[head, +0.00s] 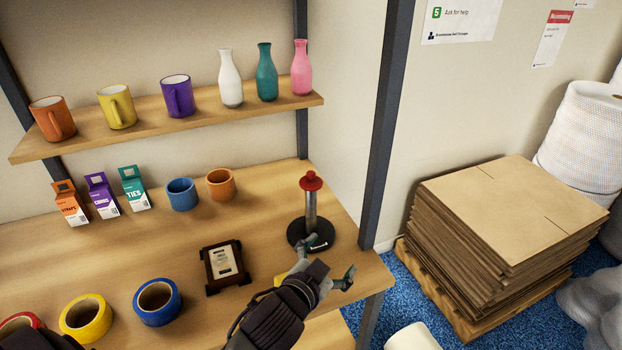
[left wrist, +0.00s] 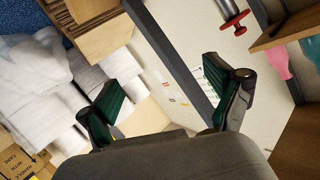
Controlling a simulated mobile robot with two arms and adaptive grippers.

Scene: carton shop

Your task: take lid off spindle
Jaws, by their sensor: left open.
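The spindle (head: 311,215) stands upright on a round black base near the right end of the workbench. It is a silver post with a red lid (head: 311,182) on its top. In the left wrist view the red lid (left wrist: 233,22) shows at the upper right, outside the space between my fingers. My left gripper (head: 326,262) is open and empty, in front of the spindle near the bench's right edge, apart from the lid. Its spread fingers also show in the left wrist view (left wrist: 162,92). My right gripper is not in view.
A framed plaque (head: 225,266) lies left of the spindle. Tape rolls (head: 157,303), small cartons (head: 134,190) and a shelf (head: 165,123) with mugs and bottles are farther left. A dark rack post (head: 384,125) rises right of the spindle. Stacked cardboard (head: 500,215) stands beyond on the floor.

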